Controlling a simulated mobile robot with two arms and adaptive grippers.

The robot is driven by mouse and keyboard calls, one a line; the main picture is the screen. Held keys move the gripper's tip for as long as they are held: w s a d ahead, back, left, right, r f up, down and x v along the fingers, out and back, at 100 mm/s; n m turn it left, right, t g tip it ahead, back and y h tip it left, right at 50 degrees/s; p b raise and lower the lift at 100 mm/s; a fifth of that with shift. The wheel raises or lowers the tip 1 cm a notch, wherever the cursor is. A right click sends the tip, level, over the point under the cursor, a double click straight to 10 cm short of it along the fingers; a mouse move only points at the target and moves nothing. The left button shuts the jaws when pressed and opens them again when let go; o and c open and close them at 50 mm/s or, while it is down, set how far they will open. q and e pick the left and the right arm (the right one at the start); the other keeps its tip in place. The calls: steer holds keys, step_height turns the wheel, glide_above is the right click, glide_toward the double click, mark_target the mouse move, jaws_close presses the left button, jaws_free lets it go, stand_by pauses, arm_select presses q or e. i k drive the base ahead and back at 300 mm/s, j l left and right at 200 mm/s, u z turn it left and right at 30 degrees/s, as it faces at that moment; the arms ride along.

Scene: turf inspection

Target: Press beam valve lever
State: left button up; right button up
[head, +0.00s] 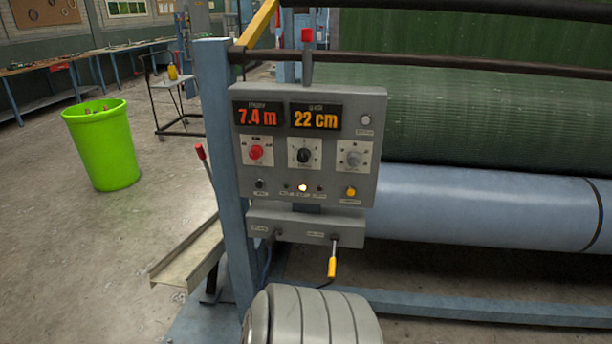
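A grey valve block (306,229) sits below the control panel on the blue machine frame. A lever with a yellow grip (332,267) hangs down from the block's right side. A dark fitting shows at the block's left side. The small labels there are too blurred to read, so I cannot tell which control is the beam valve lever. A red-topped lever (307,38) stands upright above the panel. Another red-tipped lever (201,152) leans beside the frame's left post.
The control panel (372,105) has lit displays reading 7.4 m and 22 cm, plus knobs and buttons. Large rollers (470,205) fill the right. A metal chute (185,256) juts left at low height. A green bin (103,145) stands left on open floor.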

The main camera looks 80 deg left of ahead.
mark_target(272, 238)
steer(key=u, duration=2.95)
